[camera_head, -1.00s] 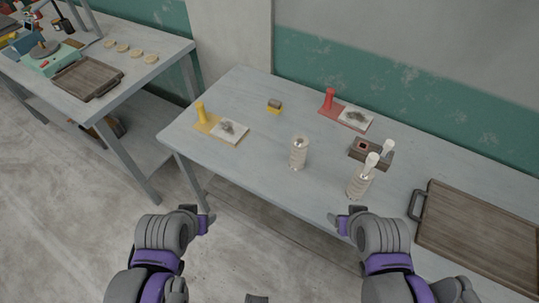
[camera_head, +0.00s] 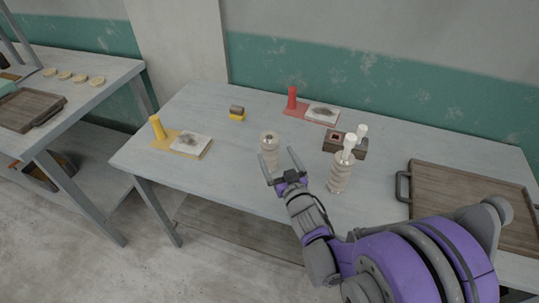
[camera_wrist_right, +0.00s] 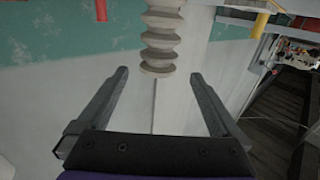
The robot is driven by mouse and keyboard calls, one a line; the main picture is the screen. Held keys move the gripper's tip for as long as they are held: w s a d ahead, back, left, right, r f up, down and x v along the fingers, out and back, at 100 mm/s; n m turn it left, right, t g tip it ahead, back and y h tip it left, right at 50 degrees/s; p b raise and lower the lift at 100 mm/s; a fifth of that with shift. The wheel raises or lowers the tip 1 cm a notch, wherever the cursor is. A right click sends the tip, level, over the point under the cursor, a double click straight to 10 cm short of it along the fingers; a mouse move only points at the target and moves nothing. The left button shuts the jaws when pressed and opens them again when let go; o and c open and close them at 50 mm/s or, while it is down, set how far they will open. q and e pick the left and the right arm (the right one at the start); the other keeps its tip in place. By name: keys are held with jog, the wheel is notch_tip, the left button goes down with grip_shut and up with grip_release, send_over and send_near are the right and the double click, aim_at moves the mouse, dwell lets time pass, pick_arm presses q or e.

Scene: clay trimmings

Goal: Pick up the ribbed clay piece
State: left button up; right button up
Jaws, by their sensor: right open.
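A pale ribbed clay piece (camera_head: 269,152) stands upright near the front middle of the grey table (camera_head: 215,165). It also shows in the right wrist view (camera_wrist_right: 163,38), with its ribs stacked and its end just beyond the fingertips. My right gripper (camera_head: 280,163) is open and empty, just in front and to the right of the piece. In the right wrist view, its two fingers (camera_wrist_right: 148,78) point towards the piece, which lies between their lines. I see no contact. My left gripper is not in view.
Yellow (camera_head: 157,127) and red (camera_head: 292,98) stamps stand further back. A wooden tray (camera_head: 470,195) fills the table's right end.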

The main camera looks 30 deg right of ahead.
aim_at(269, 141)
jog(key=w, duration=0.2)
jog(key=w+d, duration=0.1)
jog(key=w, duration=0.4)
jog(key=shift+w+d+f, duration=0.1)
jog(key=shift+w+d, duration=0.15)
jog(key=shift+d, duration=0.1)
jog(key=shift+s, duration=0.1)
jog(key=shift+c, duration=0.3)
grip_shut()
